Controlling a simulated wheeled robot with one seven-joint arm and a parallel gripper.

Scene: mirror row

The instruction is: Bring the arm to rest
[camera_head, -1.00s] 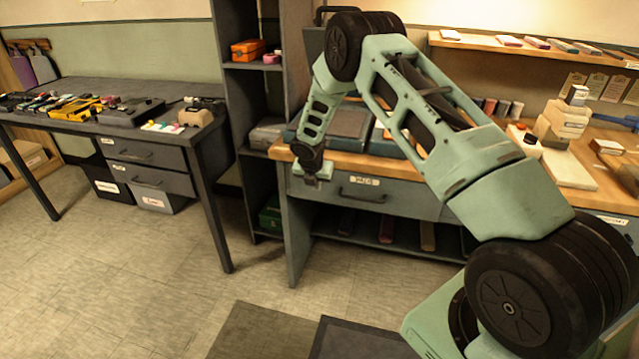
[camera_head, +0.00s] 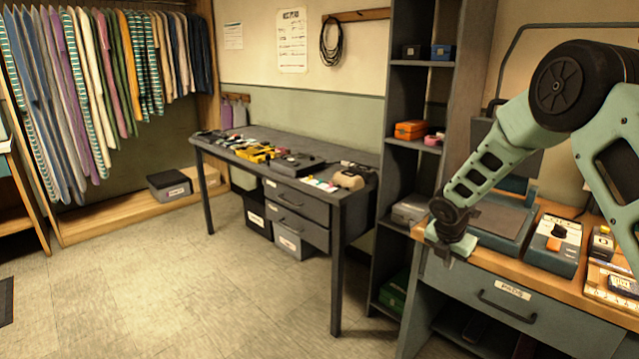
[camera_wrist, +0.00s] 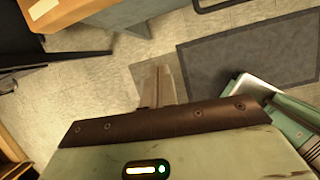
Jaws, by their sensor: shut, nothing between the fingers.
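My gripper (camera_head: 446,256) hangs at the end of my green and black arm on the right side of the head view. It points down in front of the left end of the wooden-topped bench (camera_head: 470,250). In the wrist view the fingers of my gripper (camera_wrist: 158,84) are together and empty, with floor behind them. The arm is folded, with its elbow high at the upper right. Part of the arm is cut off by the right edge of the head view.
A dark table (camera_head: 337,207) with tools stands left of a grey shelf unit (camera_head: 388,180). Clothes (camera_head: 110,80) hang at the far left. The floor (camera_head: 180,290) at left and centre is clear. A dark mat (camera_wrist: 250,55) lies on the floor in the wrist view.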

